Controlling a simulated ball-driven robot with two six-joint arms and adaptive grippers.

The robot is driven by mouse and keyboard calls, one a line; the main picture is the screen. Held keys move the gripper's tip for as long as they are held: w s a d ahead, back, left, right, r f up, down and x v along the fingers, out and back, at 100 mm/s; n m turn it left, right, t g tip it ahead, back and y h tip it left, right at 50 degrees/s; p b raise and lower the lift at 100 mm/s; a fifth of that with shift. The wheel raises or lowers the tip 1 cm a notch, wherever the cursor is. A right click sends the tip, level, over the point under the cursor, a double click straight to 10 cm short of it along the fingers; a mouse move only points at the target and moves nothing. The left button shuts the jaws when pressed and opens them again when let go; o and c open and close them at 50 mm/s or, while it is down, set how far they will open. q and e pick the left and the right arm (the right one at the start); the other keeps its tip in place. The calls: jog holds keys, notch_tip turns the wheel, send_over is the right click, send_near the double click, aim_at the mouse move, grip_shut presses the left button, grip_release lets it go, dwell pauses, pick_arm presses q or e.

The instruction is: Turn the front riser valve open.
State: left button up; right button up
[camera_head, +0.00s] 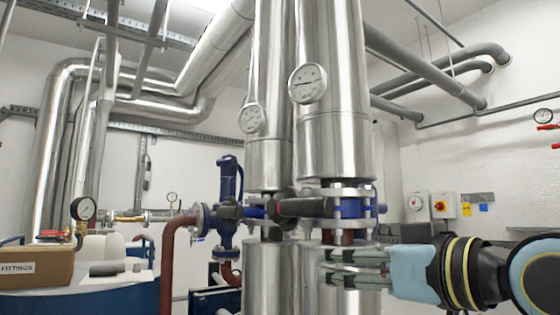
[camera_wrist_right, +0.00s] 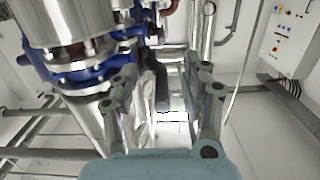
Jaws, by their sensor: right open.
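The front riser valve (camera_head: 351,208) is a blue body between steel flanges on the nearer silver riser, right of centre in the head view. Its dark lever (camera_head: 303,207) points left across the pipes, roughly level, with a reddish end near the rear riser. The valve's blue body also shows in the right wrist view (camera_wrist_right: 88,76), at upper left. My right gripper (camera_head: 326,266) is open, below the valve and in front of the riser, fingers pointing left. In the wrist view a dark bar, perhaps the lever, shows beyond the fingers (camera_wrist_right: 165,75). My left gripper is out of view.
The silver risers carry dial gauges (camera_head: 308,84) above the valves. A blue pump-like unit (camera_head: 228,205) and red pipe stand to the left. A cardboard fittings box (camera_head: 36,267) is at far left. Wall boxes (camera_head: 441,205) hang at right.

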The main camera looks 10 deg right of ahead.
jog(key=p, duration=0.2)
send_near(301, 213)
jog(key=shift+w+d+f+t, duration=0.15)
jog(key=shift+w+f+t, duration=0.25)
jog(key=shift+w, duration=0.1)
jog(key=shift+w+d+r, duration=0.15)
jog(key=shift+w+d, duration=0.05)
jog(key=shift+d, duration=0.15)
jog(key=b+x, duration=0.1)
jog(key=b, duration=0.1)
jog(key=b+x, duration=0.1)
jog(key=shift+w+a+f+b, duration=0.25)
jog(key=shift+w+a+b, duration=0.05)
jog(key=shift+b, duration=0.05)
jog(key=x, duration=0.2)
jog(key=p+x, duration=0.1)
jog(key=x, duration=0.1)
jog(key=p+x, duration=0.1)
jog(key=x, duration=0.2)
jog(key=shift+w+r, duration=0.1)
jog(key=shift+r, duration=0.15)
jog(key=shift+w+a+f, duration=0.1)
jog(key=shift+w+a, duration=0.05)
jog(key=shift+w, duration=0.25)
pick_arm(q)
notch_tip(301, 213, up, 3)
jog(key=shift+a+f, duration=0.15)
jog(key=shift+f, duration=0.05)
pick_arm(e)
jog(key=shift+c, duration=0.4)
